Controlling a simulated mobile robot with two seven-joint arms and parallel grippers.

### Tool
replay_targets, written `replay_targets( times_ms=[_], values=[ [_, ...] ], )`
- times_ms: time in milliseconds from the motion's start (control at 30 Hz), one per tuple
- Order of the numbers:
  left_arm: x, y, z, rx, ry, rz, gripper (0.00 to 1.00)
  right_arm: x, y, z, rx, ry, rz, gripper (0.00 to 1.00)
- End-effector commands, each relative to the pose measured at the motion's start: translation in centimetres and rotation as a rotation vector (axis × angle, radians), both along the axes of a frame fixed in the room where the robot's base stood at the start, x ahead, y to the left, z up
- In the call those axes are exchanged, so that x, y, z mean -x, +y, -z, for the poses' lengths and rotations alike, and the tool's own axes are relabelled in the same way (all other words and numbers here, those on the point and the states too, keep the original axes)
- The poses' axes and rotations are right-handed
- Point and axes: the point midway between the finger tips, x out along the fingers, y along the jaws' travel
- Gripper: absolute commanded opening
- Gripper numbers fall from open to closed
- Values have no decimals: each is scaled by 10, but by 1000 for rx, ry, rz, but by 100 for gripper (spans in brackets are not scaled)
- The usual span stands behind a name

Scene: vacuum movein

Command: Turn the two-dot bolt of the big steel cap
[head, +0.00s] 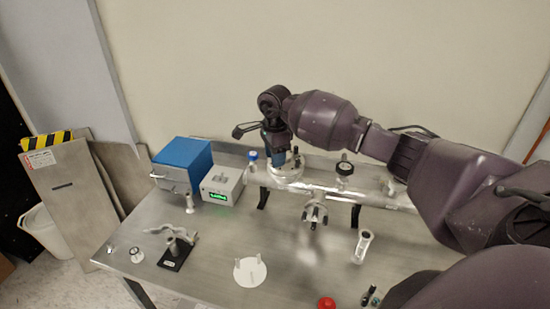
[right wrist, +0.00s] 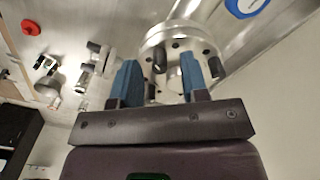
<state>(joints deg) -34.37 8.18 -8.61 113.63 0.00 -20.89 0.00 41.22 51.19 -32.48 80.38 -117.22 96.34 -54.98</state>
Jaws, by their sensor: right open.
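The big steel cap (head: 287,180) is a round flanged piece at the left end of the steel pipe, partly hidden behind my right gripper (head: 274,150). In the right wrist view the cap (right wrist: 180,40) lies just beyond the fingertips, and dark bolts stand up around its rim. My right gripper (right wrist: 160,75) is open, its two blue fingers pointing at the cap. One dark bolt (right wrist: 158,59) shows between the fingers in the picture; I cannot tell whether the fingers touch it. The dot marks are too small to read. My left gripper is not in view.
The steel pipe (head: 330,191) runs right along the metal table (head: 215,270). A blue box (head: 183,158) and a grey meter (head: 222,186) with a green display stand left of the cap. A white disc (head: 250,272) and a red knob (head: 326,303) lie in front.

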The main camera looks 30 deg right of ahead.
Motion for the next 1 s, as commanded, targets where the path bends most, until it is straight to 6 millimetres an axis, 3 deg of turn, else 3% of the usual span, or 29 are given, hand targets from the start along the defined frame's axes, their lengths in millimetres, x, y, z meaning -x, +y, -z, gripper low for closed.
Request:
replay_targets(
  times_ms=[200, 500, 767, 1000],
  values=[
    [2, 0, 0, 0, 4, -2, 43, 0, 0, 15, 0, 0, 1, 41],
    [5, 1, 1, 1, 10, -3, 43, 0, 0, 16, 0, 0, 1, 41],
    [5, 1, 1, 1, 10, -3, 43, 0, 0, 16, 0, 0, 1, 1],
    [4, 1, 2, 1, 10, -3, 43, 0, 0, 16, 1, 0, 9, 0]
  ],
)
